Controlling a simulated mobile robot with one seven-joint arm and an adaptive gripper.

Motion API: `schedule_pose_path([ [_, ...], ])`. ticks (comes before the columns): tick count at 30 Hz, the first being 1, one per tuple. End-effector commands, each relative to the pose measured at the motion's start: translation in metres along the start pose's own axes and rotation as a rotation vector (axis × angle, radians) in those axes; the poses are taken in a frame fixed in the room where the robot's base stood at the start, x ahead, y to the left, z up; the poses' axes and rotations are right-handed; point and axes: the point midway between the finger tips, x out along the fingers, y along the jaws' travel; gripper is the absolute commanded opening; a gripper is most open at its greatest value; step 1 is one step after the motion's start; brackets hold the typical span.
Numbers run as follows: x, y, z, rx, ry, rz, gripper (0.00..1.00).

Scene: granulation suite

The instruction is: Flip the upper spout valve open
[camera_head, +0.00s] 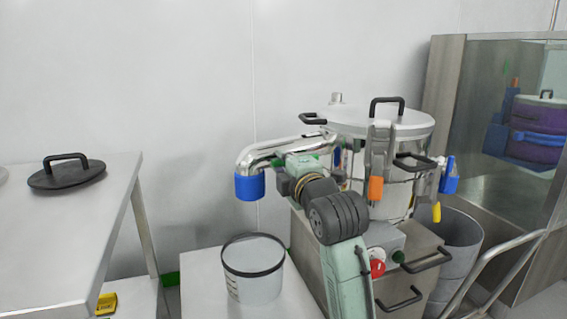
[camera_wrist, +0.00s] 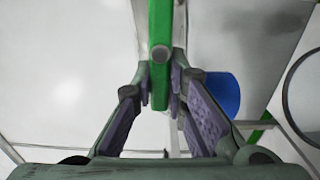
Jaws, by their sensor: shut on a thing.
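The upper spout is a chrome pipe (camera_head: 268,152) that leaves the left side of the steel vessel (camera_head: 385,190) and bends down to a blue end (camera_head: 249,187). The fingers are closed in on the lever from both sides. The blue end (camera_wrist: 222,92) shows just right of the fingers there. In the head view my gripper (camera_head: 305,163) is beside the pipe, and my wrist and arm hide most of the lever.
An open clear bucket (camera_head: 252,285) stands on a white surface below the spout. The vessel has a lid (camera_head: 375,122) with black handles and orange, blue and yellow fittings. A white table (camera_head: 60,240) with a black lid (camera_head: 66,174) is at left. A grey bin (camera_head: 455,240) stands right.

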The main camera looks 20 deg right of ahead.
Motion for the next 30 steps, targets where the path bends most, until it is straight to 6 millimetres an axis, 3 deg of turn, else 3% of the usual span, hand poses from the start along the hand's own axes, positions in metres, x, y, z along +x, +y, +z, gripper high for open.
schedule_pose_path([
  [1, 0.000, 0.001, 0.002, -0.003, -0.005, 0.003, 0.00],
  [2, 0.000, 0.001, 0.002, -0.003, -0.005, 0.003, 0.14],
  [10, 0.000, 0.001, 0.001, -0.001, -0.003, 0.002, 0.32],
  [22, -0.006, 0.000, 0.001, 0.000, -0.001, 0.002, 0.33],
  [30, -0.056, 0.001, 0.002, -0.001, -0.005, 0.003, 0.33],
])
